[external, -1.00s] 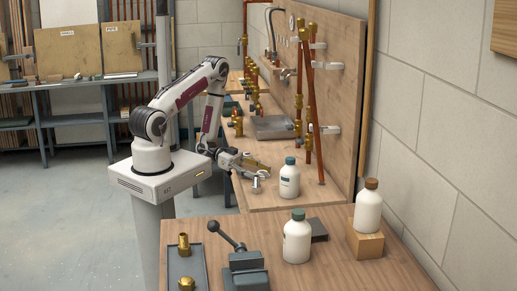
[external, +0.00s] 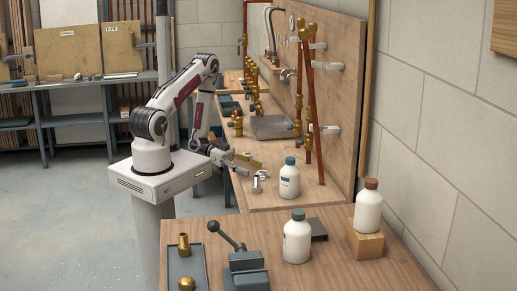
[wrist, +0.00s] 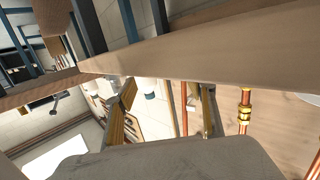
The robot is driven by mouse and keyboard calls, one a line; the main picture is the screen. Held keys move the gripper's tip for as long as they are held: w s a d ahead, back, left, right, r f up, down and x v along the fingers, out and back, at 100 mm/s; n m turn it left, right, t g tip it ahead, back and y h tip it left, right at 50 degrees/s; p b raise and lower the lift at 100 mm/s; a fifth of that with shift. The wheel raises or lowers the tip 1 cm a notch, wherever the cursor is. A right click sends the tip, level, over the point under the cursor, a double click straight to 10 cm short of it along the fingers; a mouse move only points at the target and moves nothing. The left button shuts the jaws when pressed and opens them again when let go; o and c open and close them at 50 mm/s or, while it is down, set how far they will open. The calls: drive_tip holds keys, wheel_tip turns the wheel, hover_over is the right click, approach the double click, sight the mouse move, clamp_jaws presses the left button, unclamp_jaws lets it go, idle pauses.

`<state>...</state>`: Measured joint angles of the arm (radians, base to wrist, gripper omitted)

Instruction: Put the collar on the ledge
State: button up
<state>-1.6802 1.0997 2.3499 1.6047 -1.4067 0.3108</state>
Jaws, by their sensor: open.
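A small shiny silver piece (external: 258,182), which looks like the collar, is on the wooden bench at its near left edge in the external view. It looks tilted; its exact shape is too small to tell. My gripper (external: 251,167) is open just behind and to the left of it, low over the bench edge. In the wrist view my gripper (wrist: 168,108) shows two spread fingers with nothing held between them. I cannot pick out the collar in the wrist view. I cannot tell for certain which surface is the ledge.
A white bottle with a blue cap (external: 289,178) stands right of the silver piece. Copper pipes (external: 312,100) lean by the wooden back board (external: 335,85). A grey tray (external: 272,127) lies farther back. The near table holds a vice (external: 246,270) and more bottles.

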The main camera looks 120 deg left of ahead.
drive_tip(key=s+r, duration=0.1)
drive_tip(key=s, duration=0.6)
drive_tip(key=shift+s, duration=0.35)
drive_tip(key=shift+d, duration=0.1)
idle(0.8)
